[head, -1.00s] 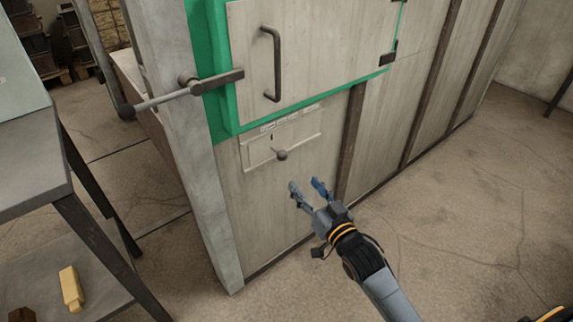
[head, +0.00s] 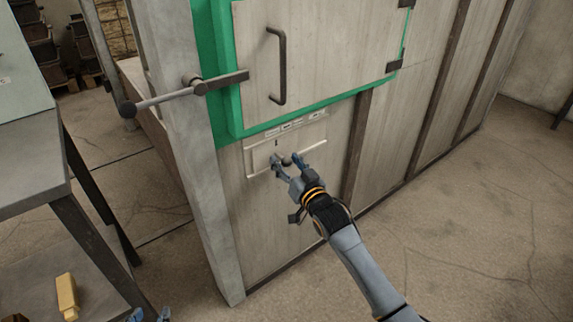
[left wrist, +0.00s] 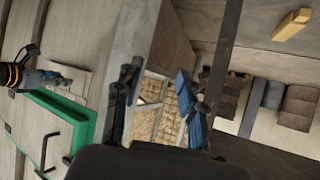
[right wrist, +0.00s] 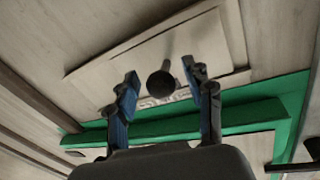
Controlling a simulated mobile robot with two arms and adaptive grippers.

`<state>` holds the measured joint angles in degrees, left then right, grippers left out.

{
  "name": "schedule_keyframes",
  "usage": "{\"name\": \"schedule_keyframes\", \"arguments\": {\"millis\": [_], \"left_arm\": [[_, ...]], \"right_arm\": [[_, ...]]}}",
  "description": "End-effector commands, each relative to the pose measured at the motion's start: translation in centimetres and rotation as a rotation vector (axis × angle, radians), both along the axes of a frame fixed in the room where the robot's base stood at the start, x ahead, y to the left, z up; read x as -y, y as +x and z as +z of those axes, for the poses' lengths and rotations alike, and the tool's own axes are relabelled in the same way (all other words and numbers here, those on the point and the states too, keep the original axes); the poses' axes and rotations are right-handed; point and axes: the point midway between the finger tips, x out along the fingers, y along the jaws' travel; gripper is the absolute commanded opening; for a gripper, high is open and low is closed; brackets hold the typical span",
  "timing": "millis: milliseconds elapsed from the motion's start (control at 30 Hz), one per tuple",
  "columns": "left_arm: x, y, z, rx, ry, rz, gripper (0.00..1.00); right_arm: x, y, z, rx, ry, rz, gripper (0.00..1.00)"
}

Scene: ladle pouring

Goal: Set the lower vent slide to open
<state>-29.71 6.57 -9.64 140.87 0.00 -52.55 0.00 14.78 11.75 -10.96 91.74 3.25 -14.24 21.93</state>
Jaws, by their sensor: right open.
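The lower vent slide is a pale recessed plate (head: 258,158) with a dark round knob (head: 286,161) near its middle, on the front wall below the green-framed door. My right gripper (head: 298,163) is at the plate, its fingers apart on either side of the knob. The right wrist view shows the knob (right wrist: 161,84) between the open fingers (right wrist: 162,88), with a gap on both sides. My left gripper (head: 148,315) shows only its fingertips at the bottom edge. In the left wrist view its fingers (left wrist: 158,85) are open and empty.
The door (head: 330,50) has a dark handle (head: 279,65) and a latch lever (head: 165,97) sticking out left. A label strip (head: 295,124) is above the slide. A grey table (head: 30,165) stands at left, with a yellow block (head: 67,296) below. Floor at right is clear.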

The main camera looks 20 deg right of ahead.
Motion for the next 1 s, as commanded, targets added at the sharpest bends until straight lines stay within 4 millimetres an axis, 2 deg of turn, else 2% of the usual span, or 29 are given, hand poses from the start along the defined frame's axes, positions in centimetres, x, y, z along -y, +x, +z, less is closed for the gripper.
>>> {"name": "schedule_keyframes", "arguments": {"millis": [300,367,567,833,1000], "left_arm": [[0.1,0.2,0.2,0.016,-0.004,-0.001,0.40],[0.1,0.2,0.2,0.015,-0.004,-0.001,0.40],[0.1,0.2,0.2,0.014,-0.003,-0.001,0.40],[0.1,0.1,0.2,0.006,-0.002,-0.001,0.40],[-0.8,-1.9,-1.6,-0.130,0.030,0.011,0.40]], "right_arm": [[-0.1,0.2,0.0,0.000,0.000,0.000,0.52],[-0.1,0.2,0.0,0.000,0.000,0.000,0.41],[0.0,0.2,0.0,0.000,0.000,0.000,0.01],[0.4,0.4,0.0,-0.001,-0.003,0.000,0.00],[3.7,1.6,0.1,-0.002,-0.010,-0.001,0.00]]}}
